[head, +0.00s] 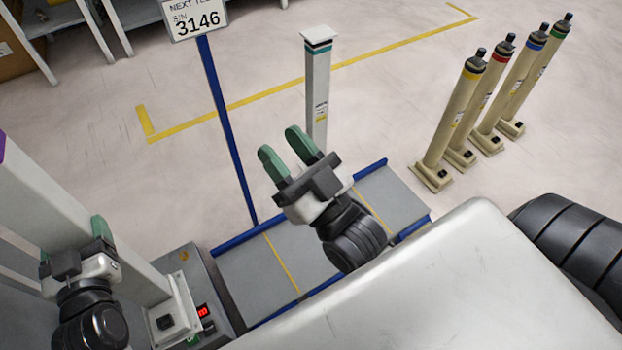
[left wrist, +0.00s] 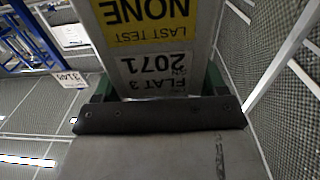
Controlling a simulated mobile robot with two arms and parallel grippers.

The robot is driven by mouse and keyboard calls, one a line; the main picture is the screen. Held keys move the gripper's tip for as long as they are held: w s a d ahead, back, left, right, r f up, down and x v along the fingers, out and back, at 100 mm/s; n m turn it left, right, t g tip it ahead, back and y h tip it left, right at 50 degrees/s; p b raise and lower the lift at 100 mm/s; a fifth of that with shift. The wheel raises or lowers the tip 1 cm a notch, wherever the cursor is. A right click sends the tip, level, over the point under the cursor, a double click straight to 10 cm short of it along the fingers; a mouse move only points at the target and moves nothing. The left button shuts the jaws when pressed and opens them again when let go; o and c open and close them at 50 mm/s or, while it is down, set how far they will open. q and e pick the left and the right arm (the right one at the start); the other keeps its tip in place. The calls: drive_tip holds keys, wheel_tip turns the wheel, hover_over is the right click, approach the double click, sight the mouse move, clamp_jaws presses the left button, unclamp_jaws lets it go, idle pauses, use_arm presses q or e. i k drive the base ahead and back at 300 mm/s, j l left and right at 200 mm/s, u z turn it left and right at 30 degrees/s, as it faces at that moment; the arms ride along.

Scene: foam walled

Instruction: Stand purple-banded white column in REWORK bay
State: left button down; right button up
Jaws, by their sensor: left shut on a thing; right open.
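The white column (head: 62,205) stands at the left of the head view, with a bit of purple band at the frame's left edge. My left gripper (head: 73,245) is shut on its shaft. In the left wrist view the column (left wrist: 150,85) fills the middle, with upside-down labels reading NONE, LAST TEST and 2071. Its square white foot (head: 174,315) is at or on a grey unit with a red display; I cannot tell whether it touches. My right gripper (head: 284,146) is open and empty above the grey platform. No REWORK sign is readable.
A teal-banded white column (head: 317,90) stands behind the blue-edged grey platform (head: 245,282). A signpost (head: 228,130) reads 3146. Several beige columns (head: 455,125) stand at the right. Yellow lines (head: 300,88) mark the floor behind. The grey unit (head: 212,285) adjoins the platform.

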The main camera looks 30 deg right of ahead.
sight(305, 246)
drive_tip(key=l+u, duration=0.1)
drive_tip(key=l, duration=0.85)
drive_tip(key=l+u, duration=0.1)
drive_tip(key=l, duration=0.85)
drive_tip(key=k+l+u, duration=0.15)
drive_tip(key=l, duration=0.8)
